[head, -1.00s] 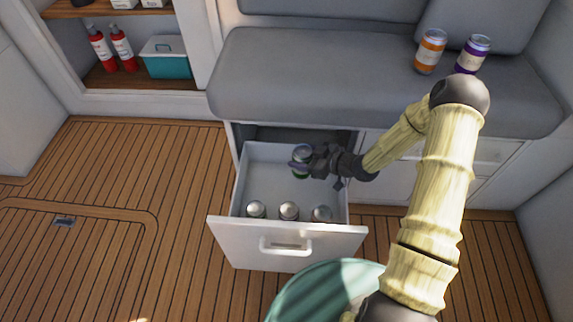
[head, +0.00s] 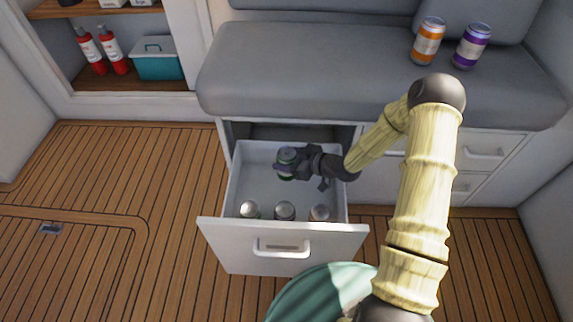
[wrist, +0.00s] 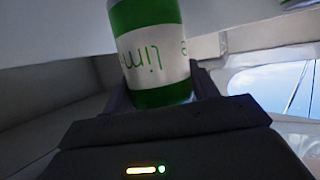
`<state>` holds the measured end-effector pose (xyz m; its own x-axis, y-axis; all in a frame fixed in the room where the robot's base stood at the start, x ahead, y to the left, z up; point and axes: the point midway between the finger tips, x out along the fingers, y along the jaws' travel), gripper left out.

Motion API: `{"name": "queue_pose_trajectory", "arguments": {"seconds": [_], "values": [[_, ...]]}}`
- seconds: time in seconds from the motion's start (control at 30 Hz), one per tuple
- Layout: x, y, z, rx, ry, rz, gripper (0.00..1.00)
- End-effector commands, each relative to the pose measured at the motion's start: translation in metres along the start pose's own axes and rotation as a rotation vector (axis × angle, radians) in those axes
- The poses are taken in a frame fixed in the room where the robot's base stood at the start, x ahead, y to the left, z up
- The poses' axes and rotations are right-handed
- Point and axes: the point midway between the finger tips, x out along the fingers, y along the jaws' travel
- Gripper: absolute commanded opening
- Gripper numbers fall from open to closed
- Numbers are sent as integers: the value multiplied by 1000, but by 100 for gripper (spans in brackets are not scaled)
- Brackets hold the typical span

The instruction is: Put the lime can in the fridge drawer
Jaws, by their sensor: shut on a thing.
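The lime can (wrist: 152,55) is green and white with its "lime" lettering upside down in the wrist view. In the head view the same can (head: 287,169) is upright and small, partly covered by the fingers. My gripper (head: 292,165) is shut on it from the right. The can is over the back part of the open fridge drawer (head: 282,232), within its walls. I cannot tell whether its base touches the drawer floor. Three cans with silver tops (head: 284,210) stand in a row along the drawer's front.
An orange can (head: 428,42) and a purple can (head: 471,46) stand on the grey seat (head: 300,75) above the drawer. The drawer floor between the held can and the front row is clear. A shelf at left holds red bottles (head: 101,52) and a teal box (head: 157,62).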

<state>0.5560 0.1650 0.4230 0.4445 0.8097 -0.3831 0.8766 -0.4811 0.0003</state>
Motion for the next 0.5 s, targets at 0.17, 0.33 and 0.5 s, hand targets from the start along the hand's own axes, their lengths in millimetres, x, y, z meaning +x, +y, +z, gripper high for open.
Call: {"name": "queue_pose_trajectory", "arguments": {"seconds": [0.17, 0.33, 0.5], "values": [[8, 1, 22, 1, 2, 3, 25], [8, 1, 21, 0, 2, 3, 25], [8, 1, 21, 1, 2, 3, 25]]}}
